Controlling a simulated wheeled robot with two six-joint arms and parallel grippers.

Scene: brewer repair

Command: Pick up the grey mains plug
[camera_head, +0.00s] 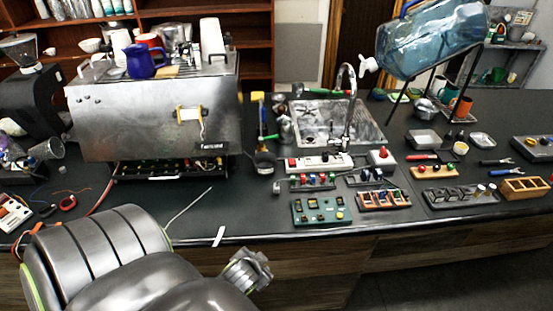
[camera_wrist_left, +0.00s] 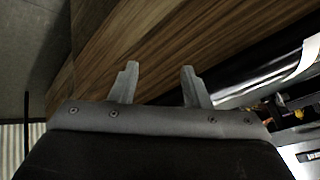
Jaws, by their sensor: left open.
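I cannot make out the grey mains plug for certain in either view. A thin grey cable (camera_head: 188,205) lies on the counter in front of the coffee machine, and its near end goes behind my left arm. A white power strip (camera_head: 320,162) with a red switch lies in front of the sink. My left gripper (camera_head: 262,268) is in front of the counter's front edge, apart from these things. In the left wrist view its two fingers (camera_wrist_left: 159,78) are spread and empty, with the wooden counter front behind them. My right gripper is not in view.
A steel coffee machine (camera_head: 155,110) stands at the back left. A white strip (camera_head: 218,236) lies at the counter's front edge. A green board (camera_head: 321,211), an orange tray (camera_head: 383,200) and other small parts fill the middle and right. A water bottle (camera_head: 430,40) leans on a stand.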

